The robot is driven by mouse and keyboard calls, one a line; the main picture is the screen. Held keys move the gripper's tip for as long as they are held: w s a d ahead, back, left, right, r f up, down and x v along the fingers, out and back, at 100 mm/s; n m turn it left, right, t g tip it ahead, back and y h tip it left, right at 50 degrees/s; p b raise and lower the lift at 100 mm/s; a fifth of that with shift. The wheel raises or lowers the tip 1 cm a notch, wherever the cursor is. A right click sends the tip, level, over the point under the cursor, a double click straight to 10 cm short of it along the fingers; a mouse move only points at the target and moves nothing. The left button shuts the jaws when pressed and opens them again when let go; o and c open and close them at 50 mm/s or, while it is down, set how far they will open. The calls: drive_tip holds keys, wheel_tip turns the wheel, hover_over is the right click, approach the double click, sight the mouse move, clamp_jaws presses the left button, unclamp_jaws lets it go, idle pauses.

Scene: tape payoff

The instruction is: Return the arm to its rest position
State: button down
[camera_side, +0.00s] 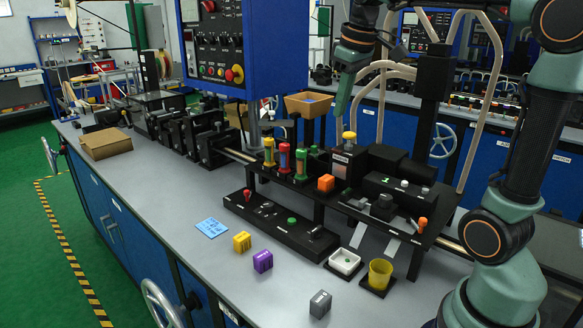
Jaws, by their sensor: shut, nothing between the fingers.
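My arm rises from its base at the lower right, and its upper part runs out of the top of the picture. My gripper (342,98) points down above the black machine at the upper middle. Its fingers are together and nothing shows between them. It is beside an orange-brown bin (308,104) and above a yellow knob (349,137), apart from the knob as far as I can tell.
The grey bench (190,215) holds a yellow block (242,242), a purple block (263,261), a grey block (320,304), a blue card (212,227), a white dish (345,261) and a yellow cup (380,273). A blue control panel (215,45) hangs left of my gripper. The front left bench top is clear.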

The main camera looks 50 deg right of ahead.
drive_tip(key=s+a+f+t+y, duration=0.1)
drive_tip(key=s+a+f+t, duration=0.1)
drive_tip(key=s+a+f, duration=0.6)
drive_tip(key=a+f, duration=0.2)
drive_tip(key=a, duration=0.2)
drive_tip(key=shift+s+a+f+t, duration=0.15)
drive_tip(key=shift+a+t, duration=0.05)
drive_tip(key=shift+t, duration=0.1)
